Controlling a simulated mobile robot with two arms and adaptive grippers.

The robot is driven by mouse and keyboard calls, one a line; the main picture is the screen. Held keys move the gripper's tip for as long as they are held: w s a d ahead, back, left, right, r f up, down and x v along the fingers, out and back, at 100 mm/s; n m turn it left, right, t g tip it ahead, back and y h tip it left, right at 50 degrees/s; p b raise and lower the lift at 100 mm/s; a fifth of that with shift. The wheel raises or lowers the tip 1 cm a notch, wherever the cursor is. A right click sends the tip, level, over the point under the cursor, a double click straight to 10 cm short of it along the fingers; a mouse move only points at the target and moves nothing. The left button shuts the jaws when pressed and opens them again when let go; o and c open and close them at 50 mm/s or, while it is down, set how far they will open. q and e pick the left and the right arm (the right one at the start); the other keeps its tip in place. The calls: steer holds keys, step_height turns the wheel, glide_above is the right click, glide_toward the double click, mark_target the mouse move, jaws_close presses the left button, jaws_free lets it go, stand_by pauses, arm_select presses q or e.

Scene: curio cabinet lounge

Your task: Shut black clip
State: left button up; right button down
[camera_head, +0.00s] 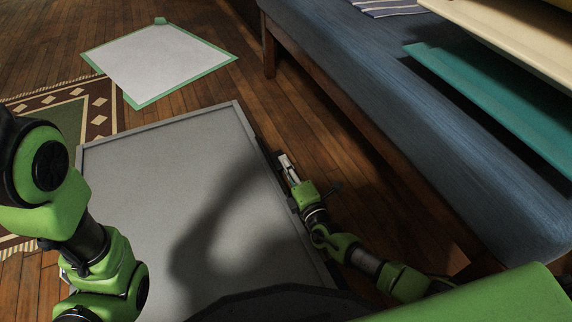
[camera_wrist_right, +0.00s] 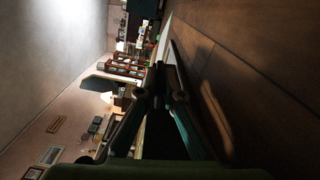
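A large flat grey case (camera_head: 150,180) with a raised rim lies on the floor in the head view. Small dark parts sit along its right side, close to my right gripper, but I cannot make out the black clip clearly among them. My right gripper (camera_head: 285,162) is low beside that right edge, pointing along it towards the far end. In the right wrist view its dark fingers (camera_wrist_right: 163,74) come together at the tips, with nothing seen between them. My left arm shows at the left of the head view; its gripper is not visible.
A blue upholstered bench (camera_head: 400,110) with wooden legs runs along the right, leaving a narrow floor strip beside the case. A teal shelf (camera_head: 500,100) juts in at upper right. A white, green-edged sheet (camera_head: 160,62) and a patterned rug (camera_head: 98,105) lie beyond and left.

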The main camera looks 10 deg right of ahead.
mark_target(275, 168)
steer(key=shift+a, duration=0.1)
stand_by(0.3)
steer(key=n, duration=0.1)
steer(key=a+n, duration=0.1)
steer(key=n, duration=0.1)
steer(key=shift+s+a+r+n, duration=0.2)
steer(key=shift+a+r+n, duration=0.05)
steer(key=shift+r+n, duration=0.1)
steer(key=a+n, duration=0.1)
steer(key=n, duration=0.2)
steer(key=shift+s+a+n, duration=0.2)
steer(key=shift+a+n, duration=0.05)
steer(key=shift+a, duration=0.1)
steer(key=n, duration=0.1)
steer(key=a+n, duration=0.1)
steer(key=n, duration=0.1)
steer(key=a+n, duration=0.1)
steer(key=shift+s+f, duration=0.2)
steer(key=shift+s+a+f+n, duration=0.1)
steer(key=shift+a+f+n, duration=0.15)
steer(key=shift+n, duration=0.6)
steer(key=shift+a+f+n, duration=0.15)
steer(key=shift+a+n, duration=0.15)
steer(key=shift+n, duration=0.55)
steer(key=c, duration=2.2)
jaws_free()
steer(key=shift+o, duration=0.2)
